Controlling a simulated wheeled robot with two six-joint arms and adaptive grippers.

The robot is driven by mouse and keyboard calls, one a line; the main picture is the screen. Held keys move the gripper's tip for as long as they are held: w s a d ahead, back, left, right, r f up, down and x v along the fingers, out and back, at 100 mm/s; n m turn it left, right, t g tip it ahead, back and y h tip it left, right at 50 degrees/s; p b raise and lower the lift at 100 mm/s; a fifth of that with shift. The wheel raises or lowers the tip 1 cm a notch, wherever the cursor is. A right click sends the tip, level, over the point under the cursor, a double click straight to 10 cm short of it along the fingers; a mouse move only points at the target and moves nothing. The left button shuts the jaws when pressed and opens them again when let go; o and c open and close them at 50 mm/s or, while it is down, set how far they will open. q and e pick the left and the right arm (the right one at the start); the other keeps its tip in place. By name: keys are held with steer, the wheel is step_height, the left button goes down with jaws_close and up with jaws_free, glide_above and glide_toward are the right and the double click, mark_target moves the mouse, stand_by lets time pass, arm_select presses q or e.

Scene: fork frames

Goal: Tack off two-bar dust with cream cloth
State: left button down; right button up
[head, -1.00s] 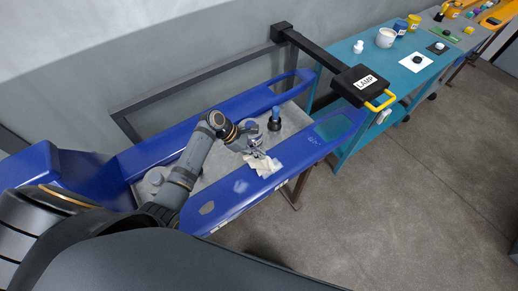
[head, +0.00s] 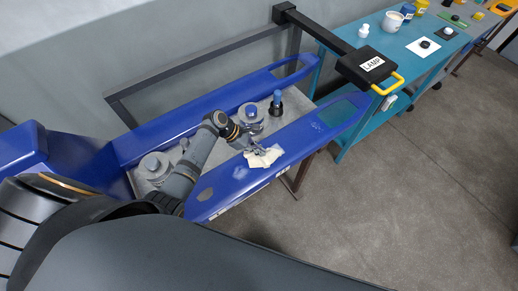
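The cream cloth (head: 266,158) lies crumpled on the top of the near blue bar (head: 292,143). My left gripper (head: 257,148) reaches down to it from the left, and its fingers appear closed on the cloth. A pale, dusty smear (head: 240,172) shows on the near bar just left of the cloth. A grey patch (head: 205,195) lies further left on the same bar, and a dull teal patch (head: 342,110) near its right end. The far blue bar (head: 190,122) runs behind, partly hidden by my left arm. My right gripper is out of view.
Between the bars, a grey surface holds a blue-topped dark bottle (head: 277,103), a blue-lidded can (head: 251,113) and a grey container (head: 155,166). A black lamp (head: 366,66) with a yellow handle overhangs the right end. A teal bench (head: 400,55) stands beyond; the floor at right is clear.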

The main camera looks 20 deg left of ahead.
arm_select(q)
steer(key=c, duration=0.5)
jaws_free()
